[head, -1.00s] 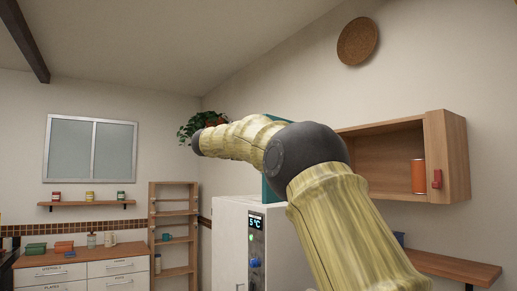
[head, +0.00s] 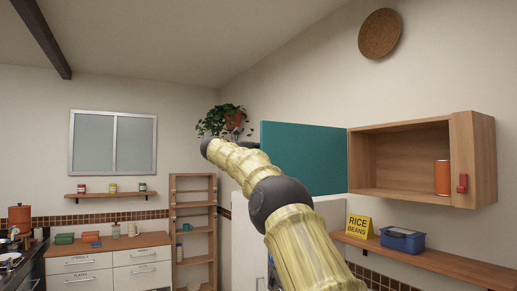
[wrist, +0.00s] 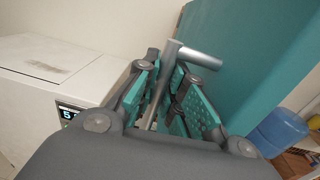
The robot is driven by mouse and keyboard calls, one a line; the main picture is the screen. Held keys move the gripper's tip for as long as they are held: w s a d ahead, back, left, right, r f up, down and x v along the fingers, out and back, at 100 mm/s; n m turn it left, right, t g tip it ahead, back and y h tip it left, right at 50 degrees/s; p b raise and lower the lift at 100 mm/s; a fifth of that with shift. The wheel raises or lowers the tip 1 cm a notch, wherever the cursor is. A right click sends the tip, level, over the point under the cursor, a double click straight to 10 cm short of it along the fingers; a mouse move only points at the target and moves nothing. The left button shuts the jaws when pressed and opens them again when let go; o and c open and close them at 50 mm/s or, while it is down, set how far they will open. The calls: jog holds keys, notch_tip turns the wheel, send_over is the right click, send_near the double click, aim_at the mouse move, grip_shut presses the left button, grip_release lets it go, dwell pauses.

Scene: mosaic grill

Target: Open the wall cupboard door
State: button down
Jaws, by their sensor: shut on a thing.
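The wooden wall cupboard (head: 478,145) hangs on the right wall in the head view, with its left part open to view. Its teal door (head: 305,158) stands swung wide out to the left; it also fills the right of the wrist view (wrist: 245,65). The grey metal bar handle (wrist: 198,55) sits between the teal finger pads of my gripper (wrist: 172,95), which is shut on it. In the head view my arm hides most of the gripper.
An orange can (head: 442,178) stands inside the cupboard. Below, a wooden shelf (head: 440,262) holds a blue box (head: 402,239) and a yellow rice and beans sign (head: 359,226). A white fridge (head: 246,225) stands left of it, below the door.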

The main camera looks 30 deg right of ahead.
jog(key=c, duration=1.5)
grip_release()
jog(key=shift+a, duration=0.1)
jog(key=a, duration=1.2)
jog(key=shift+w, duration=0.1)
